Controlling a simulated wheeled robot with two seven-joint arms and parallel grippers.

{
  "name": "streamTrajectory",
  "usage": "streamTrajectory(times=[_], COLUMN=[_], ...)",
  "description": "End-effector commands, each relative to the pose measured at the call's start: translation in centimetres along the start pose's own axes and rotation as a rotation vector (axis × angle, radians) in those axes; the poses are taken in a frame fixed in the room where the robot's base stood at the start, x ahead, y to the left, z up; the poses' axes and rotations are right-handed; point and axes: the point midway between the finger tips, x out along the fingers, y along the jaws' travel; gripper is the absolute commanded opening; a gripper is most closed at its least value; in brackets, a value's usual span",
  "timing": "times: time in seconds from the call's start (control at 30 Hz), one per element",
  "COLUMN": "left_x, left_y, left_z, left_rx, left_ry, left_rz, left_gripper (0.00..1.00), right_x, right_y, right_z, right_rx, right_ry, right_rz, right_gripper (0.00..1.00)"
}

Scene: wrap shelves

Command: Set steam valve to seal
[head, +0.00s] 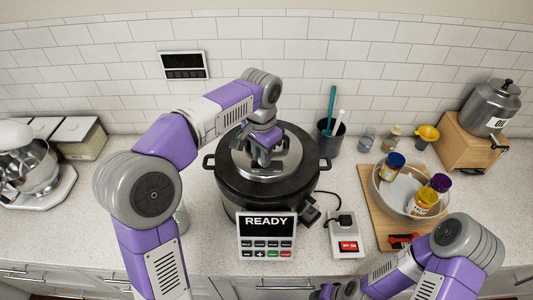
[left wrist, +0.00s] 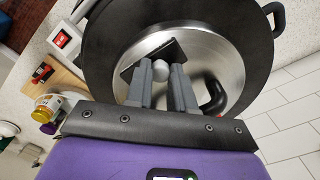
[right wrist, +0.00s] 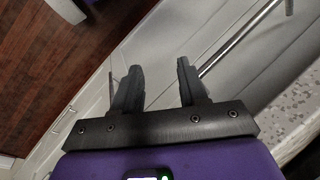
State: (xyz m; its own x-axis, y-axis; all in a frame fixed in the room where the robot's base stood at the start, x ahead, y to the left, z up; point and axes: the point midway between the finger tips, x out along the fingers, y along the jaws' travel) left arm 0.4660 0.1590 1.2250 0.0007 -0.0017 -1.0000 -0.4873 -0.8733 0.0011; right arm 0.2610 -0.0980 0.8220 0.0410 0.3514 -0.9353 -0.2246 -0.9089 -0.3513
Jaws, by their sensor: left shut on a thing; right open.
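A black pressure cooker (head: 232,188) with a shiny metal lid (head: 290,160) stands on the counter. Its front panel (head: 266,222) reads READY. My left gripper (head: 265,154) reaches down onto the lid. In the left wrist view, my left gripper (left wrist: 162,80) is shut on a small grey round knob (left wrist: 160,69), apparently the steam valve, beside a black block (left wrist: 140,62) on the lid. Which way the valve is set I cannot tell. A curved black part (left wrist: 214,96) stands on the lid beside the fingers. My right gripper (right wrist: 158,85) is open and empty, low by the cabinet fronts.
A bowl (head: 378,192) of jars stands on a wooden board (head: 380,228). A mixer (head: 35,180) stands far left.

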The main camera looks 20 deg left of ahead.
Motion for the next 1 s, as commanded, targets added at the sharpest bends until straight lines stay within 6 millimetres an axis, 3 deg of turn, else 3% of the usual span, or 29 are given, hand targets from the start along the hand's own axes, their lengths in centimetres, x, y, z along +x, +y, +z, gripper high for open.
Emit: streamTrajectory(times=[0.03,0.07,0.23,0.57,1.0], left_x=[0.0,0.0,0.0,-0.5,-7.0], left_y=[-0.3,-0.3,-0.2,-0.1,-0.2], left_z=[0.2,0.2,0.1,0.0,0.0], left_rx=[-0.005,-0.005,-0.005,-0.003,-0.004], left_ry=[-0.005,-0.006,-0.004,-0.001,-0.001], left_rz=[-0.004,-0.004,-0.004,-0.003,-0.004], left_gripper=[0.0,0.26,0.49,0.49,0.49], right_x=[0.0,0.0,0.0,-0.1,-1.6], right_y=[0.0,0.0,0.0,0.0,-0.6], right_z=[0.0,0.0,0.0,0.0,0.1], right_rx=[0.0,0.0,0.0,0.0,0.0], right_ry=[0.0,0.0,0.0,0.0,0.0], right_rz=[0.0,0.0,0.0,0.0,0.0], right_gripper=[0.43,0.43,0.43,0.43,0.43])
